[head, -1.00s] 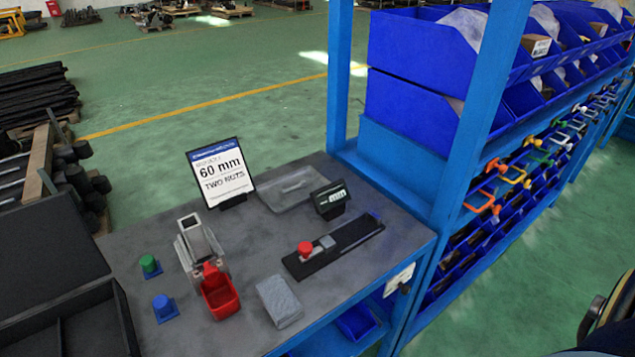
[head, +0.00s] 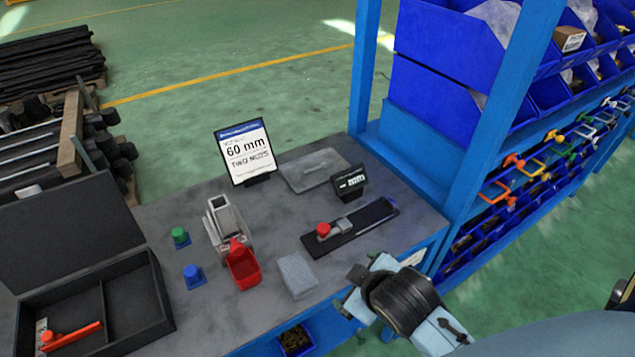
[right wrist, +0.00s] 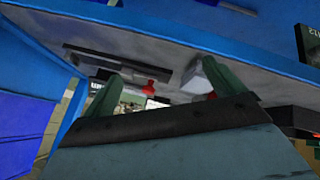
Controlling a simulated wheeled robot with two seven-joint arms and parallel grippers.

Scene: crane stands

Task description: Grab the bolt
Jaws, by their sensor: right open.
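I cannot make out a bolt for certain in either view. A blue bin (head: 296,341) below the table's front edge holds small dark brownish pieces too small to tell apart. My right gripper (right wrist: 155,88) is open and empty in the right wrist view, its two dark green fingers spread apart. In the head view my right arm comes in at the lower right, and its gripper end is just off the table's front edge, partly hidden by the wrist. My left gripper is not in view.
An open black case (head: 140,300) is at left. A blue rack post (head: 515,95) rises at right.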

